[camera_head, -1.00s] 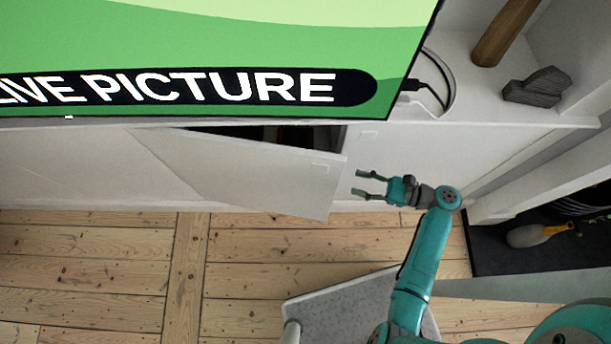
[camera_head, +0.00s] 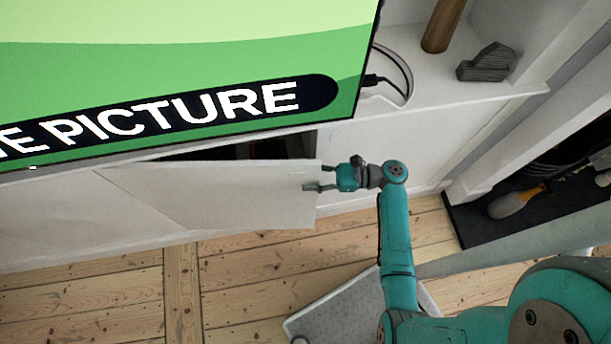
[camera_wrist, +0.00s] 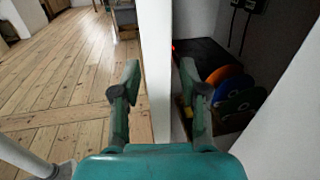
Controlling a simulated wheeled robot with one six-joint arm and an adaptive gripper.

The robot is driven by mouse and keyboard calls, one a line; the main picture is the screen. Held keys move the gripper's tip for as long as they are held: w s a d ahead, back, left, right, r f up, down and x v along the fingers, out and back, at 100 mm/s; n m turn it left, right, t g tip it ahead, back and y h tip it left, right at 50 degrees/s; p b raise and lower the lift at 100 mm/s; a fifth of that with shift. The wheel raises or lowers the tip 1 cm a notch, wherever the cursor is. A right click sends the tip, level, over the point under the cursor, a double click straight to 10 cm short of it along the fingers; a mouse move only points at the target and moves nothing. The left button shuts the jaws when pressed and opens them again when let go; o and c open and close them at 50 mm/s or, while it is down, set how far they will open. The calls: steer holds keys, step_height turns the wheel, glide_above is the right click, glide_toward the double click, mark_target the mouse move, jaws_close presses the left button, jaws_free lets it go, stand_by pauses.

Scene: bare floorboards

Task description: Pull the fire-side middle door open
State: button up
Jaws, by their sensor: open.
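The white middle door (camera_head: 230,193) of the low cabinet stands partly open, its free right edge swung out over the floor. A dark gap shows above it. My gripper (camera_head: 312,178) is at that free edge, with its fingers pointing left. In the wrist view my gripper (camera_wrist: 158,90) is open, and the door's edge (camera_wrist: 155,60) stands upright between the two fingers. No firm contact with either finger can be made out. The inside of the cabinet (camera_wrist: 215,70) shows right of the door, with coloured discs in it.
A large screen (camera_head: 180,70) hangs over the cabinet top. A wooden post (camera_head: 442,25) and a dark grey ornament (camera_head: 487,62) stand on the ledge at the right. A dark hearth recess (camera_head: 500,215) lies further right. Bare floorboards (camera_head: 240,270) are clear before the door.

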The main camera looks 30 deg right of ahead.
steer(key=shift+x, duration=0.8)
jaws_close()
steer(key=shift+s, duration=0.2)
